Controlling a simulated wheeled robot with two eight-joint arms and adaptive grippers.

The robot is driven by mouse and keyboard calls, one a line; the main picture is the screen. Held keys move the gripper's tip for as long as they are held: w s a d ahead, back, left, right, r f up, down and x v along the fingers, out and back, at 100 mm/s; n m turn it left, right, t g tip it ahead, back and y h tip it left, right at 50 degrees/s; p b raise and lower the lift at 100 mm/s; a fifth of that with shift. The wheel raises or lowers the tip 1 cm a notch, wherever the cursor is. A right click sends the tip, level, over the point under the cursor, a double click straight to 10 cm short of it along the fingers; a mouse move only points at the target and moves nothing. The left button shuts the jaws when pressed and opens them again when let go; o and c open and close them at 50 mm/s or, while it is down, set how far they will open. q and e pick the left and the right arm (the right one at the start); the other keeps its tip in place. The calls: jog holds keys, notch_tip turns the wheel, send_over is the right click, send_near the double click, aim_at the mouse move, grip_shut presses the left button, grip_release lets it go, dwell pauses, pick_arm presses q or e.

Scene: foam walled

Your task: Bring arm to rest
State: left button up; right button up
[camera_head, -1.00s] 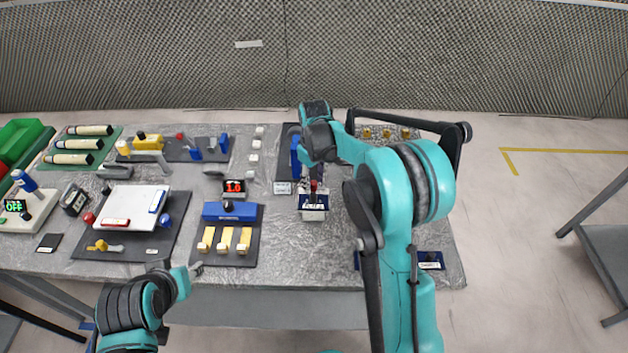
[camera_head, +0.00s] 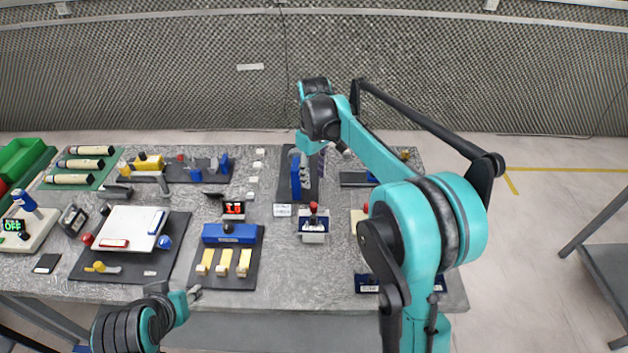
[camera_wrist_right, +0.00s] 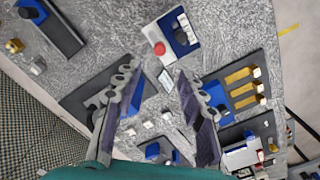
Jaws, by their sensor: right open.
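My right arm, teal and black, reaches up over the right half of the table (camera_head: 300,268) in the head view. My right gripper (camera_head: 319,164) hangs beside the blue block fixture on a dark plate and is partly hidden by its own wrist. In the right wrist view, its two fingers stand wide apart and the space between them (camera_wrist_right: 152,85) is empty. My left gripper (camera_head: 194,294) is small at the table's front edge, lower left, and its jaws cannot be made out.
A red-button box (camera_head: 313,226) stands right of centre. A blue block fixture (camera_head: 299,178) is close to the right gripper. A blue holder (camera_head: 229,234) with yellow pieces and a white board (camera_head: 130,229) lie left. Open floor lies right of the table.

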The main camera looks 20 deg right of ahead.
dwell(0.4)
jog(key=s+r+m+t+b, duration=0.2)
jog(key=s+m+t, duration=0.1)
jog(key=s, duration=0.9)
jog(key=s+f+m+t+b, duration=0.1)
jog(key=s+f+m+t, duration=0.2)
jog(key=s+f, duration=0.4)
jog(key=s+t, duration=0.1)
jog(key=s, duration=0.5)
jog(key=shift+s+d+f, duration=0.15)
jog(key=shift+s+d, duration=0.05)
jog(key=shift+s, duration=0.1)
